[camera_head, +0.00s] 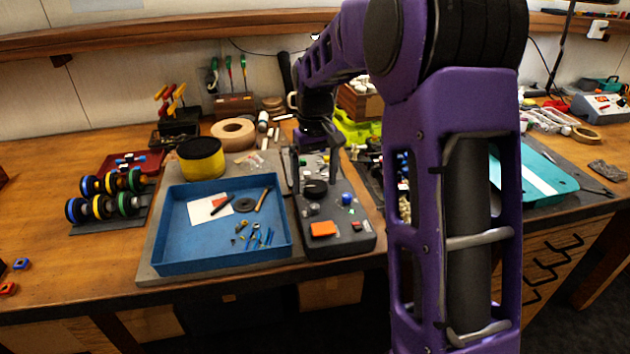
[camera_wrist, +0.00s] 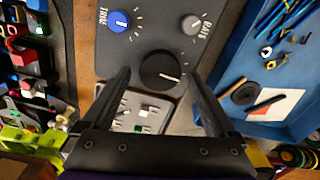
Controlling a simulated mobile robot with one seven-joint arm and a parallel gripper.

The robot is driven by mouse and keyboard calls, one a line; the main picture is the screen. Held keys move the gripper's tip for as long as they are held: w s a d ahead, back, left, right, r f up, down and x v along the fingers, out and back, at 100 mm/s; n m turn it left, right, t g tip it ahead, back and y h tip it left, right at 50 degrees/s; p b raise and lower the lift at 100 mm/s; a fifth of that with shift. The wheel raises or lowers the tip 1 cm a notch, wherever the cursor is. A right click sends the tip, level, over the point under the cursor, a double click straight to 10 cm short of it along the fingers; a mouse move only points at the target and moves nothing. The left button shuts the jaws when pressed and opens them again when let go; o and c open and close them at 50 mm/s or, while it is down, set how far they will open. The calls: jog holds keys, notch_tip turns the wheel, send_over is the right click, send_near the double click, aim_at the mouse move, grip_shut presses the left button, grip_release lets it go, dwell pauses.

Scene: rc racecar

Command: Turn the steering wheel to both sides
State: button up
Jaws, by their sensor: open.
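The dark grey control box (camera_head: 350,240) lies on the bench to the right of the blue tray. Its large round black knob, apparently the steering wheel (camera_wrist: 160,69), has a light pointer line on top; in the head view the black knob (camera_head: 315,187) is below my gripper. My gripper (camera_wrist: 158,76) is open, with one finger on each side of the black knob in the wrist view. I cannot tell the height of the fingertips over it or any contact. A blue knob (camera_wrist: 119,20) and a grey knob (camera_wrist: 191,24) sit beyond it.
The blue tray (camera_head: 165,230) with small tools and a white card is close to the box's left. A yellow-black round container (camera_head: 201,158) and a tape roll (camera_head: 233,133) stand behind. Green and red clutter lies at the wrist view's left. Bare wood shows at front left.

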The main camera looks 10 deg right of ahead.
jog(key=shift+f, duration=0.1)
jog(key=c, duration=1.4)
jog(key=shift+o, duration=0.2)
jog(key=shift+m, duration=0.3)
jog(key=m+p, duration=0.2)
jog(key=m, duration=0.1)
jog(key=shift+d+m+p, duration=0.15)
jog(key=shift+m+p, duration=0.65)
jog(key=shift+m, duration=1.5)
